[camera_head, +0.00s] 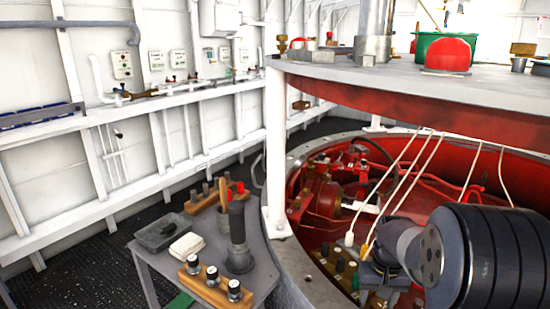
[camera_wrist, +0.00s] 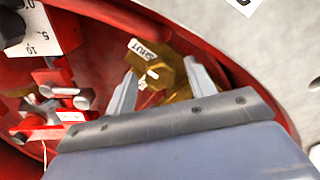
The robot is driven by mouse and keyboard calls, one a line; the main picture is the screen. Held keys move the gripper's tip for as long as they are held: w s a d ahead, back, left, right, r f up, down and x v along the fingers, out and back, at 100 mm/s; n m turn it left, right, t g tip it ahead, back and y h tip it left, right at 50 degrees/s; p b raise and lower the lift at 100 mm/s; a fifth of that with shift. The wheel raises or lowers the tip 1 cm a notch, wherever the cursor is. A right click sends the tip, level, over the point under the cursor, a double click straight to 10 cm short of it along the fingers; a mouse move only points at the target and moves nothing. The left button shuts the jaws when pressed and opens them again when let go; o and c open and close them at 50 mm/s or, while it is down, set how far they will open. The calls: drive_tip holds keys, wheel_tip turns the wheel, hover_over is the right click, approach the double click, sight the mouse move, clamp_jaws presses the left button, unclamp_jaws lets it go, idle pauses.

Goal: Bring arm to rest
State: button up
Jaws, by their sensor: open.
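My gripper (camera_wrist: 160,68) is open, with its two grey fingers spread apart in the wrist view. A brass fitting (camera_wrist: 175,84) with a white lettered tag (camera_wrist: 150,50) shows between and beyond the fingers. I cannot tell whether the fingers touch it. In the head view my arm (camera_head: 480,255) reaches in from the right, over the edge of the round red well (camera_head: 440,158). The fingertips cannot be made out there.
A small grey table (camera_head: 200,270) with knobs and a dark upright handle (camera_head: 238,235) stands left of the well. A white post (camera_head: 277,140) supports a round upper platform (camera_head: 340,72). Pale cords (camera_head: 400,175) hang into the well near my arm. Dark floor (camera_head: 85,255) lies left.

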drive_tip(key=n+b, duration=0.3)
drive_tip(key=n, duration=0.3)
drive_tip(key=shift+f, duration=0.15)
drive_tip(key=n+b, duration=0.4)
drive_tip(key=n, duration=0.2)
drive_tip(key=shift+r+n, duration=0.3)
drive_tip(key=shift+r, duration=0.85)
drive_tip(key=shift+r, duration=0.1)
